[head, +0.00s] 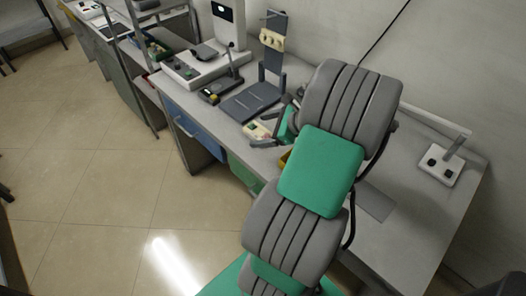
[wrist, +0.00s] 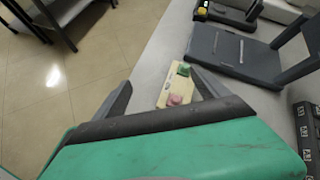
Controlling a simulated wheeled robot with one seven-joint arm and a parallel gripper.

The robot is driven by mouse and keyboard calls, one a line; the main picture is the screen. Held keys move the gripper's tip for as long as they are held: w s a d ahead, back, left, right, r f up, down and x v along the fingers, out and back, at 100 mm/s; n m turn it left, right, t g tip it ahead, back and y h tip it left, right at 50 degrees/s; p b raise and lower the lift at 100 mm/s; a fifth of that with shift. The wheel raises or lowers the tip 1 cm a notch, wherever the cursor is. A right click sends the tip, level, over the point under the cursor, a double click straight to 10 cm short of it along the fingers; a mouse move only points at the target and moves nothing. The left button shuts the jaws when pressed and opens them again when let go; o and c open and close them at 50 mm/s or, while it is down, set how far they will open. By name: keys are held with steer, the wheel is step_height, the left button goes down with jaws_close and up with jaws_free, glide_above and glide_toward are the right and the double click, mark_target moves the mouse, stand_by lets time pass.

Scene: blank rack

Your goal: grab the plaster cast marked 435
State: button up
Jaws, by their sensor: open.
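No number 435 is legible in either view, so I cannot tell which thing is the marked plaster cast. A cream, lumpy piece (head: 271,40) sits on the upright of a dark grey stand (head: 252,101). A small cream block (head: 257,132) with a green and a pink part lies on the bench near the front edge; it also shows in the wrist view (wrist: 173,92). My gripper (wrist: 160,80) is open and empty, with the cream block appearing between its fingers. In the head view my arm hides part of the bench around the gripper.
A black strip with white marks (wrist: 306,130) is at the wrist view's right edge. A black device with a yellow part (head: 217,90) and a white machine (head: 200,66) stand left of the stand. A white switch box (head: 440,165) sits right on the grey bench (head: 420,225).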

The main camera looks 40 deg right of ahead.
mark_target(262, 134)
steer(key=s+d+f+m+t, duration=0.1)
steer(key=d+m, duration=0.1)
steer(key=s+d+f+m+b, duration=0.1)
steer(key=s+d+f+m, duration=0.1)
steer(key=shift+s+t, duration=0.2)
steer(key=shift+t, duration=0.2)
steer(key=shift+w+d+f+m, duration=0.1)
steer(key=shift+m, duration=0.2)
steer(key=x, duration=0.7)
steer(key=shift+w+d+r, duration=0.15)
steer(key=shift+w+r, duration=0.2)
steer(key=shift+c, duration=0.5)
steer(key=c, duration=1.7)
